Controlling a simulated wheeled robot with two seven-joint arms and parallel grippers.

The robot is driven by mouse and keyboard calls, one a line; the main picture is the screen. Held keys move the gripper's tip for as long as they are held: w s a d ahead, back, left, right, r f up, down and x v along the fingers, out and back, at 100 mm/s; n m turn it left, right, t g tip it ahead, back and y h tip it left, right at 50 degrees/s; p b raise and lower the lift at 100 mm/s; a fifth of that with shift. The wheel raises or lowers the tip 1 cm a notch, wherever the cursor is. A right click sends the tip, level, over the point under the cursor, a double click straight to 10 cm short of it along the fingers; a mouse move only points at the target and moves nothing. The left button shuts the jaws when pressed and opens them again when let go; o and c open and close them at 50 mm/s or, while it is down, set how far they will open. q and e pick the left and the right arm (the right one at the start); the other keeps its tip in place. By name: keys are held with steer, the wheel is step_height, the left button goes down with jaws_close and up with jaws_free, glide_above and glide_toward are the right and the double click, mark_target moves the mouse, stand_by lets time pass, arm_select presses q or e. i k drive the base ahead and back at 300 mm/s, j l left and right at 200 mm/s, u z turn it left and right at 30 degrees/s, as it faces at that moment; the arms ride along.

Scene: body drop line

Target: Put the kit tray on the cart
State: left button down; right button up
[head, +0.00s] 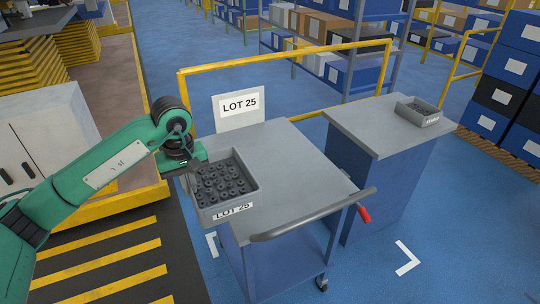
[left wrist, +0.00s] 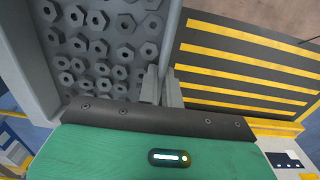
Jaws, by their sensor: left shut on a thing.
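The kit tray (head: 255,188) is a grey open box filled with dark hex nuts, with a LOT 25 label on its front. It is over the front left part of the grey cart top (head: 300,165), and I cannot tell if it rests on it. My left gripper (head: 192,167) is shut on the tray's left wall; in the left wrist view the fingers (left wrist: 161,85) pinch that wall, with nuts to the left. The cart has a LOT 25 sign (head: 239,106) at the back and a dark handle (head: 310,218) in front. My right gripper is not in view.
A blue cabinet (head: 375,185) with a grey top stands right of the cart and bears a small grey bin (head: 418,112). A yellow rail (head: 285,60) runs behind. A white cabinet (head: 50,130) is at left. The cart top's right half is clear.

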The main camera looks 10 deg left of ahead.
mark_target(254, 166)
steer(key=i, duration=1.15)
